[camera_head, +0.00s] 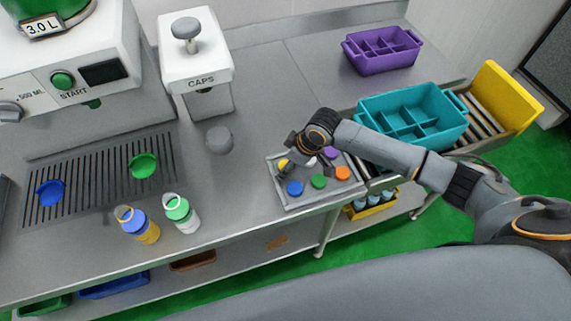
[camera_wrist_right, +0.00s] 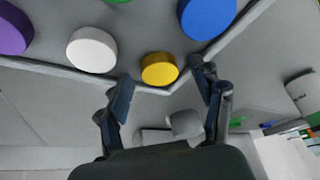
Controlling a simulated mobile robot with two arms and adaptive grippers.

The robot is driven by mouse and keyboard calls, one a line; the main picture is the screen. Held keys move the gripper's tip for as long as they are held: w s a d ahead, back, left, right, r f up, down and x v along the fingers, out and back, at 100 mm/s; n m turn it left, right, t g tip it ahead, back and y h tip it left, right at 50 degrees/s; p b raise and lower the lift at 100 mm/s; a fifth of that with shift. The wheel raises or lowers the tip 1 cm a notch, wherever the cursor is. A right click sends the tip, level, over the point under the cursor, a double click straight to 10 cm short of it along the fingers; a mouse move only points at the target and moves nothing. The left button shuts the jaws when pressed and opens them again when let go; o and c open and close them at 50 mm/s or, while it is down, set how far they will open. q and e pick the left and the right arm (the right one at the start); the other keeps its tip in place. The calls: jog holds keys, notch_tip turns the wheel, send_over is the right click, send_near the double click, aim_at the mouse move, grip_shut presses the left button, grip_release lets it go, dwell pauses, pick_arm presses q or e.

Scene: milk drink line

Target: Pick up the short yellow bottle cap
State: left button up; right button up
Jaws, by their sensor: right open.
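The short yellow cap (camera_wrist_right: 159,69) lies in a corner of the grey cap tray (camera_wrist_right: 265,12), against the rim. In the head view only a bit of the yellow cap (camera_head: 283,164) shows beside my right gripper (camera_head: 289,159). In the right wrist view my right gripper (camera_wrist_right: 162,76) is open, one finger to each side of the yellow cap. The cap sits just beyond the fingertips, and I cannot tell whether they touch it. My left gripper is not in view.
Blue (camera_head: 295,188), green (camera_head: 319,181), orange (camera_head: 343,173) and purple (camera_head: 331,152) caps share the tray, with a white cap (camera_wrist_right: 91,49) near the yellow one. The caps dispenser (camera_head: 197,70) and two bottles stand left. A teal crate (camera_head: 410,112) is to the right.

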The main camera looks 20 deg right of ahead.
jog(key=c, duration=0.8)
jog(key=shift+r, duration=0.1)
